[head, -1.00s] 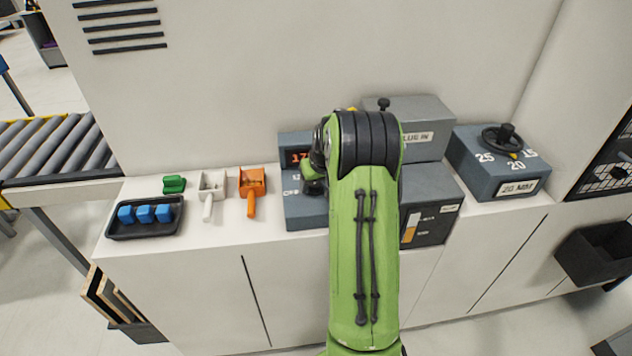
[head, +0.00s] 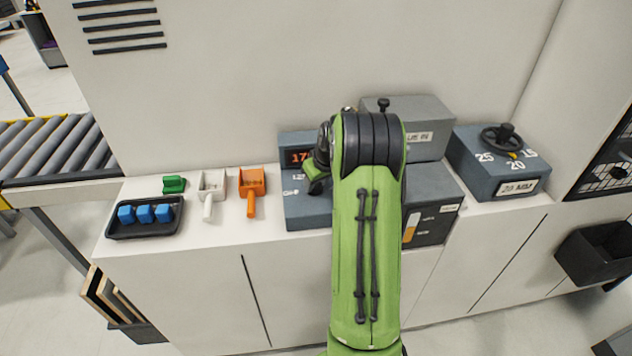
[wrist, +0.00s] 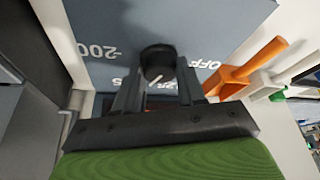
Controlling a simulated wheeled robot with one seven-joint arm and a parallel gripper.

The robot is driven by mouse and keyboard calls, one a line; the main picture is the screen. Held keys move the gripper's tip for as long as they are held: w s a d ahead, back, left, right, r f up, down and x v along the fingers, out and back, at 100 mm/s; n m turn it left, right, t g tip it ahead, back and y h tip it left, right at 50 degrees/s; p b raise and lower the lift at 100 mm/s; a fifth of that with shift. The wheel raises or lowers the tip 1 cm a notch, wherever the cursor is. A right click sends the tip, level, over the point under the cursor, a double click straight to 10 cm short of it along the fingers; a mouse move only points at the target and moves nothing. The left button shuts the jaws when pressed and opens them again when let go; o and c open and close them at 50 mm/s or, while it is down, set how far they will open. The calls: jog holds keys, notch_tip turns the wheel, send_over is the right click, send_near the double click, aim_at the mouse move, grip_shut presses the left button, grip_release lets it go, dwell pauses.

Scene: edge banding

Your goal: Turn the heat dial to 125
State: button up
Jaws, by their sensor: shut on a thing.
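The heat dial is a dark round knob (wrist: 157,57) on the blue-grey face of the heater box (wrist: 215,25). White marks OFF, -200 and a partly covered one that looks like 125 surround it in the wrist view. My gripper (wrist: 158,78) is shut on the dial, one finger on each side. Where the dial's pointer stands cannot be told. In the head view the heater box (head: 305,212) shows an orange-red display (head: 298,157) starting with 17. My green arm hides the dial and gripper there.
Orange (head: 251,185) and white (head: 211,188) scoops, a green piece (head: 174,184) and a black tray (head: 150,232) of blue blocks lie left of the box. A grey box stands behind, and a 20 MM box (head: 480,165) with a handwheel stands right.

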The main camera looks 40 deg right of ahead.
jog(key=n, duration=0.1)
jog(key=n+y, duration=0.1)
jog(key=n, duration=0.1)
jog(key=n+y+p, duration=0.1)
jog(key=n, duration=0.1)
jog(key=shift+d, duration=0.25)
jog(key=shift+w+d+n+g+y+p, duration=0.1)
jog(key=shift+n+g+y+p, duration=0.25)
jog(key=shift+n+p, duration=0.6)
jog(key=shift+d+n+g+y+p, duration=0.1)
jog(key=shift+n+g+y+p, duration=0.25)
jog(key=shift+n, duration=1.1)
jog(key=o, duration=1.1)
jog(key=shift+c, duration=0.2)
jog(key=p+v, duration=0.3)
jog(key=v, duration=1.2)
jog(key=shift+s+d+r, duration=0.25)
jog(key=shift+r, duration=0.05)
